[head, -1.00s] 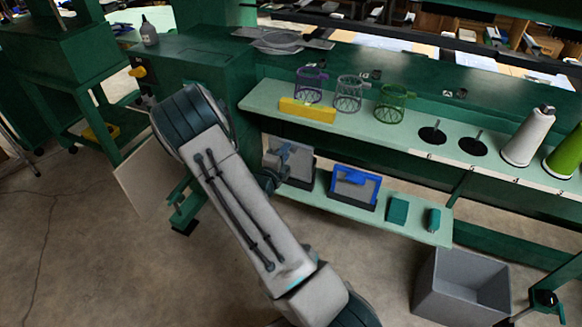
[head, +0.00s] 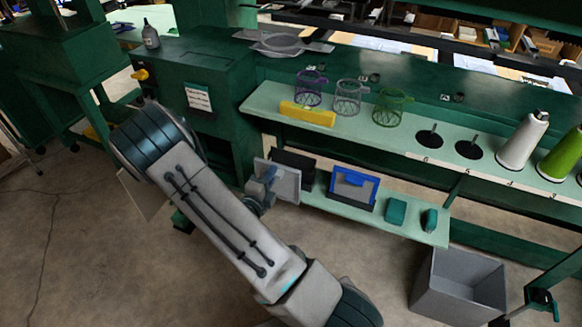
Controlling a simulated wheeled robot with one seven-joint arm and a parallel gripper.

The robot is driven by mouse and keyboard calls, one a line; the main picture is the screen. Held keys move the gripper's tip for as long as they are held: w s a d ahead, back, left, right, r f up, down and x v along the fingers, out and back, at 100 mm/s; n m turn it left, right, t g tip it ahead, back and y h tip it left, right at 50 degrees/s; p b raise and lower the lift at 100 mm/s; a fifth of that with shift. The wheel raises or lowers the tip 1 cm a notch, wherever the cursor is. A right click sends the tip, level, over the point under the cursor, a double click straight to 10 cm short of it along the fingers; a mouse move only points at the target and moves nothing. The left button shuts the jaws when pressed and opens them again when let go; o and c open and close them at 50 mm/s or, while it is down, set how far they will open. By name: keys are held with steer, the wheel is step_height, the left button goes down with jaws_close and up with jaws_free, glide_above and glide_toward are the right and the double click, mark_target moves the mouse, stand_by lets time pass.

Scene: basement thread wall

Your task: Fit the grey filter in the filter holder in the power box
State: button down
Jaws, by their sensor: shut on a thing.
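The grey filter (head: 287,182), a flat panel with a light grey frame, is held upright by my gripper (head: 267,178) at the left end of the lower shelf. My gripper is shut on its left side; the fingertips are small and partly hidden. The filter is just in front of a dark stand (head: 296,158) and apart from it as far as I can tell. The green power box (head: 208,85) stands at the left with a white label and a yellow handle. Its lower front is hidden behind my arm, and I cannot see the filter holder.
A blue-framed filter (head: 354,188) stands beside the dark stand, with two small green items (head: 397,211) to its right. The upper shelf (head: 262,104) carries a yellow block, wire baskets and thread cones. A grey bin (head: 457,285) stands on the floor. A pale panel (head: 142,192) shows behind my arm.

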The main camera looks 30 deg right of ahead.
steer(key=shift+p+v, duration=0.45)
steer(key=shift+v, duration=2.2)
